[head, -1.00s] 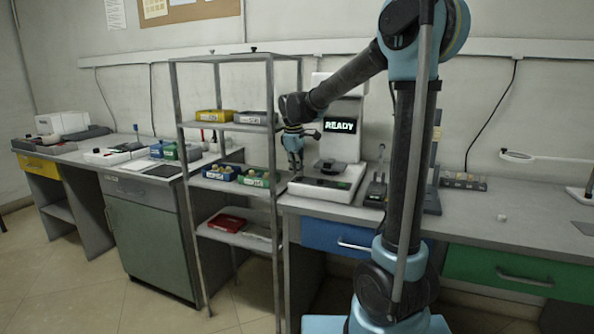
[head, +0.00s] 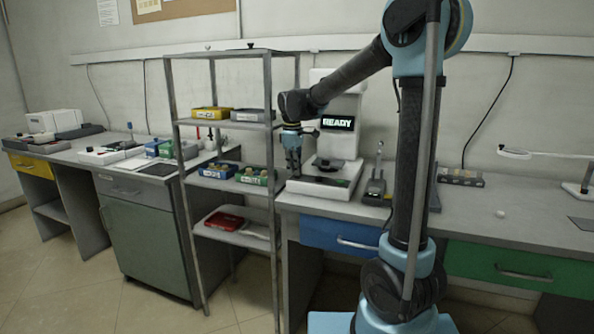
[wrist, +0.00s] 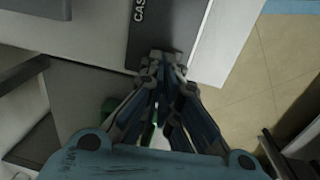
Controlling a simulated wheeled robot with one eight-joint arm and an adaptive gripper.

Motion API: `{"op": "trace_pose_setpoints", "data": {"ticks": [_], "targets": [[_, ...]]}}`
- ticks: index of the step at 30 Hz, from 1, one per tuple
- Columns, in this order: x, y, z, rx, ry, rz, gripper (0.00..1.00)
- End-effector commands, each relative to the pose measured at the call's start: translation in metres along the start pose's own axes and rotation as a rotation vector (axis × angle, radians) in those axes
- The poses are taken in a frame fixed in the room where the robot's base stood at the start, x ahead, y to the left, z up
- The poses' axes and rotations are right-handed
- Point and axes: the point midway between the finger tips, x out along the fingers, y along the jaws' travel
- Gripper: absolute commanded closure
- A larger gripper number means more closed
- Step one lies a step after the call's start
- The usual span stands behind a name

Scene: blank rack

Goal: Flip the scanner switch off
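The scanner is a white machine (head: 341,148) on the bench, with a dark screen (head: 337,123) reading READY and a low white base (head: 342,188) with a dark area on top. I cannot make out its switch in either view. My gripper (head: 294,172) points down at the left side of the base, beside the rack. In the wrist view my gripper (wrist: 164,60) has its fingertips together, with nothing visible between them. They overlap the near end of a dark panel (wrist: 158,28) lettered "CAS", on a white surface. I cannot tell whether they touch it.
A metal rack (head: 270,90) with yellow, blue, green and red bins stands close to the left of my gripper. A small dark device (head: 375,187) stands right of the scanner. The bench (head: 470,215) is mostly clear farther right. Blue and green drawers are below.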

Motion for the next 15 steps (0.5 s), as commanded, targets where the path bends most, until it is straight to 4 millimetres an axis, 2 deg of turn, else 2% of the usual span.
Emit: {"op": "trace_pose_setpoints", "data": {"ticks": [6,15], "targets": [[-0.0009,-0.0090,0.0003,0.000,0.000,-0.001,1.00],[-0.0012,-0.0087,0.0014,0.002,0.000,-0.001,1.00]]}}
